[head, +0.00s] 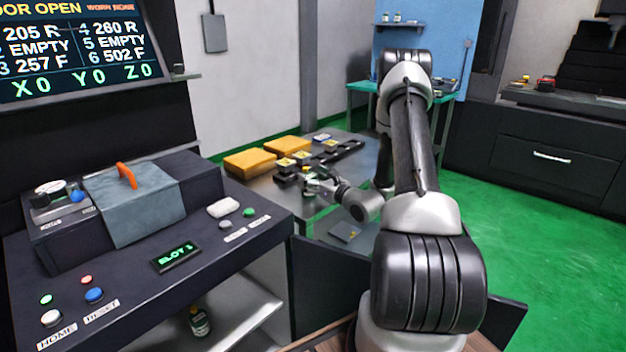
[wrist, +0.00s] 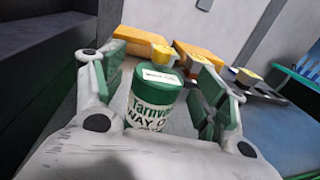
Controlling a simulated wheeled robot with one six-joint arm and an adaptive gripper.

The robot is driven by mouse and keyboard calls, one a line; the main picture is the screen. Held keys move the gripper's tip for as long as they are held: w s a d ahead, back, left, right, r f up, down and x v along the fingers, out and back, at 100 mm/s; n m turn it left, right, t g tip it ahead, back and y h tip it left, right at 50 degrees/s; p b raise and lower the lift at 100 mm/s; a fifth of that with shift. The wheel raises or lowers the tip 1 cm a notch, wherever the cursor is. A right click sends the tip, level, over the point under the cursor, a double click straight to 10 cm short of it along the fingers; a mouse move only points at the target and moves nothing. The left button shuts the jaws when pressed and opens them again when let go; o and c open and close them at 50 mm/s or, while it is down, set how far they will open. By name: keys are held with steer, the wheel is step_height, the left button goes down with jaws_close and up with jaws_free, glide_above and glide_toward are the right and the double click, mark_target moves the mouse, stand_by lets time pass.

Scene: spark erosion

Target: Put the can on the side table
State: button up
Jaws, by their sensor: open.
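A green-and-white can (wrist: 155,105) with a white label on its lid stands between the fingers of my gripper (wrist: 160,68) in the wrist view. The jaws are open, with a finger on each side of the can; I cannot tell whether either pad touches it. In the head view my gripper (head: 314,184) is low over the grey metal table (head: 322,219), near its left edge, and the can is mostly hidden there. A teal-topped table (head: 359,87) stands at the back by the blue wall; I cannot tell which table is the side table.
Yellow blocks (head: 250,162) and a row of small dark holders lie on the metal table around my gripper. Green floor (head: 540,220) is clear at right.

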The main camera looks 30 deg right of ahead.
steer(key=s+d, duration=0.2)
steer(key=s, duration=0.9)
steer(key=s+a+r+n+g+y, duration=0.35)
steer(key=a+r+n, duration=0.2)
steer(key=a, duration=0.25)
steer(key=s+a+r+n+g+y, duration=0.2)
steer(key=a+r+n+g+y, duration=0.1)
steer(key=a+r+n+y, duration=0.3)
steer(key=s+a+r+n+g+h, duration=0.1)
steer(key=s+a+r+n+g, duration=0.3)
steer(key=s+a+n+g, duration=0.7)
steer(key=s+d+n+h, duration=0.3)
steer(key=s+h, duration=0.1)
steer(key=s, duration=0.5)
steer(key=s+d+r+n+t+h, duration=0.3)
steer(key=d+r+n+t+h, duration=0.1)
steer(key=d+r+n+h, duration=0.4)
steer(key=shift+s+d, duration=0.2)
steer(key=shift+d, duration=0.9)
steer(key=shift+r, duration=0.1)
